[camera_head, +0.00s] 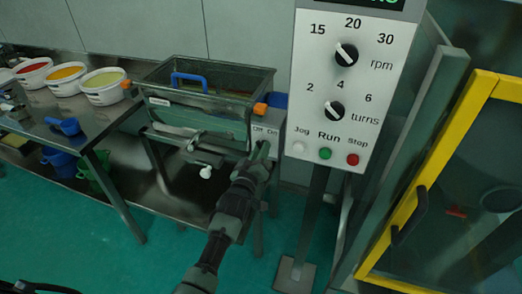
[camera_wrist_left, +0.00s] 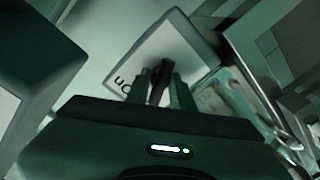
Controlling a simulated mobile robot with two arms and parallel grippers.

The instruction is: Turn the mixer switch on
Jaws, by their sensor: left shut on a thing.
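The mixer switch is a black lever (camera_wrist_left: 163,72) on a pale plate (camera_wrist_left: 190,40) printed with "On", seen in the left wrist view. My left gripper (camera_wrist_left: 160,88) is shut on the lever, with one finger on each side of it. In the head view my left gripper (camera_head: 262,155) reaches up to a grey box (camera_head: 259,132) labelled "Off" and "On", beside the metal tank (camera_head: 200,112). There the gripper hides the lever, and I cannot tell which label it points to.
A control panel (camera_head: 345,100) with two knobs and Jog, Run and Stop buttons stands just right of the box. A yellow-framed door (camera_head: 440,165) is further right. Tubs of powder (camera_head: 103,85) and a blue scoop (camera_head: 66,126) are on the left table.

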